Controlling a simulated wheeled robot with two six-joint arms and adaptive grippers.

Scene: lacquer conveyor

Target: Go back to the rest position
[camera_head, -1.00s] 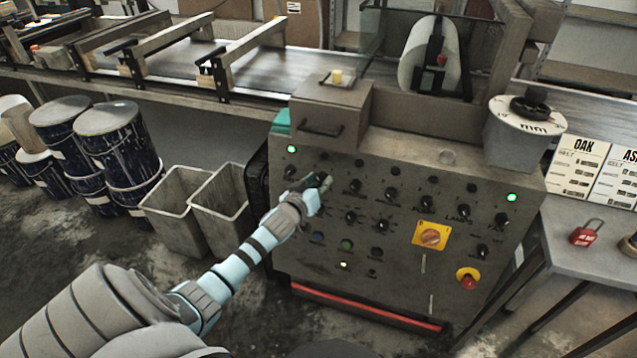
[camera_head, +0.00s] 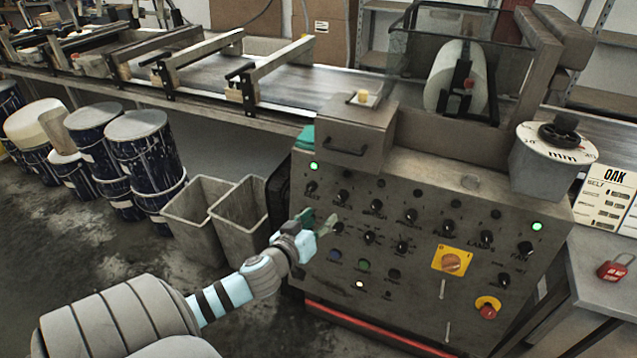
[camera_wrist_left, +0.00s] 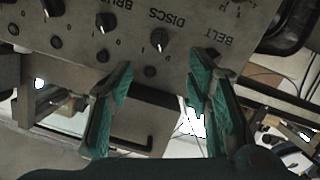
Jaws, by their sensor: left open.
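My left gripper (camera_head: 318,224) is in front of the left part of the grey control panel (camera_head: 410,265) in the head view. My right gripper is not in view.
Grey bins (camera_head: 240,215) stand left of the panel, with blue drums (camera_head: 142,150) further left. A conveyor (camera_head: 310,85) runs behind. A red padlock (camera_head: 614,267) lies on the side table at right.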

